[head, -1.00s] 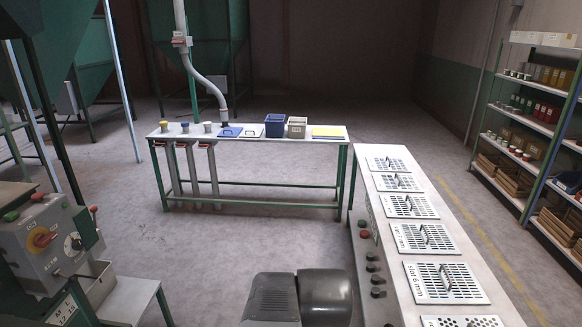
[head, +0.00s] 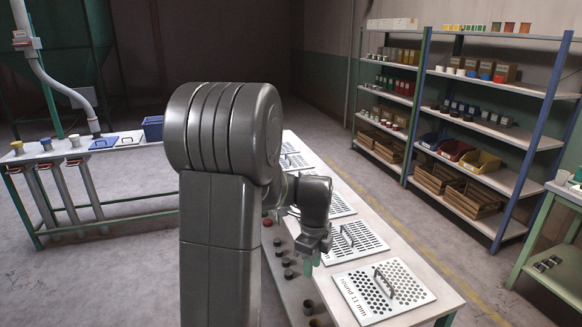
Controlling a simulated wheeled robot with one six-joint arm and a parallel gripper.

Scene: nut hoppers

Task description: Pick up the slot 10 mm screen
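Several flat perforated screens with raised handles lie in a row on the long white bench. The nearest is the screen marked "round 11 mm" (head: 383,300), with round holes. Just beyond it lies a slotted screen (head: 362,232), and another slotted screen (head: 340,203) lies behind that. No label reading slot 10 mm can be read, so I cannot tell which one it is. My gripper (head: 312,262), with greenish fingers pointing down, is at the left edge of the nearer slotted screen and hides part of it. It is too small to tell whether the fingers are open; no screen is seen in them.
Dark knobs (head: 288,262) line the bench's left side. My arm hides much of the bench's far left. Shelves with bins (head: 470,155) stand to the right across a clear floor aisle. A table with a blue bin (head: 153,128) is at the back left.

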